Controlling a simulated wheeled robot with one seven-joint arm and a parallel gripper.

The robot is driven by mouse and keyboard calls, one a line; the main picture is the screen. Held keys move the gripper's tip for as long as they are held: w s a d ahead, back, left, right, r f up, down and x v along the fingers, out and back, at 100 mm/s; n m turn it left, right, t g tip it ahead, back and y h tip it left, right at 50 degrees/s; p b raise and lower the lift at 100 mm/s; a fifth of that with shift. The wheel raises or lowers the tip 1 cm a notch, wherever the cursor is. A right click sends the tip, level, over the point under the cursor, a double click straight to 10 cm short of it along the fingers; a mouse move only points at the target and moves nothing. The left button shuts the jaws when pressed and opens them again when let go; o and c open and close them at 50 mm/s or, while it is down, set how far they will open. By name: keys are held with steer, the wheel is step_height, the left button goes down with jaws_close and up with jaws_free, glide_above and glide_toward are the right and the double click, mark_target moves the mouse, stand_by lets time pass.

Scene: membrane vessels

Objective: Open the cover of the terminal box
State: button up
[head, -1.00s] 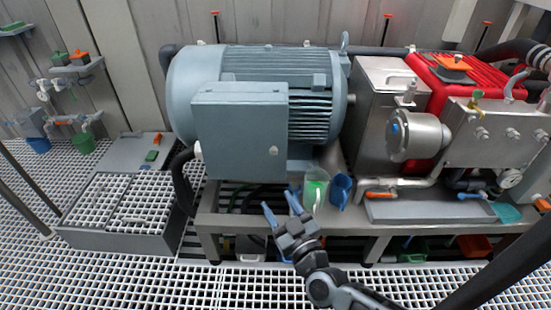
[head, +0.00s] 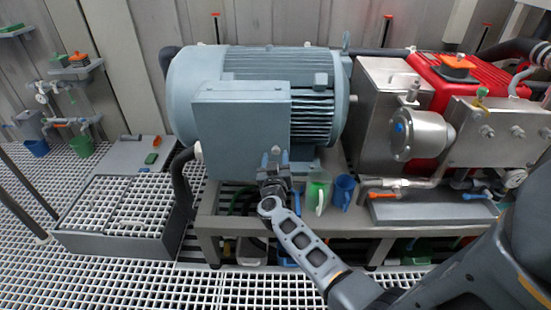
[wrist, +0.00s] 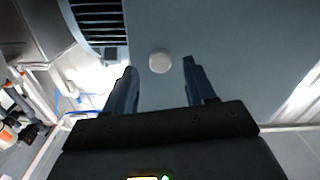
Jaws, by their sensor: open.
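The terminal box (head: 235,120) is a blue-grey box on the front of the large motor (head: 285,62); its cover looks closed. A small pale round knob (head: 275,150) sits near the cover's lower right corner. In the wrist view the knob (wrist: 160,62) shows between and beyond the two fingers, against the flat cover (wrist: 230,50). My gripper (head: 275,158) is open in front of that corner, its blue fingers one on each side of the knob. It also shows open in the wrist view (wrist: 160,82). I cannot tell whether the fingers touch the cover.
A clear jug with green contents (head: 318,192) and a blue jug (head: 343,191) stand on the steel frame (head: 240,222), just right of my gripper. A steel cabinet (head: 382,110) and red machine (head: 450,85) stand further right. The motor's ribbed side lies beside the box.

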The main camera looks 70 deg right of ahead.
steer(key=shift+x, duration=1.05)
jaws_close()
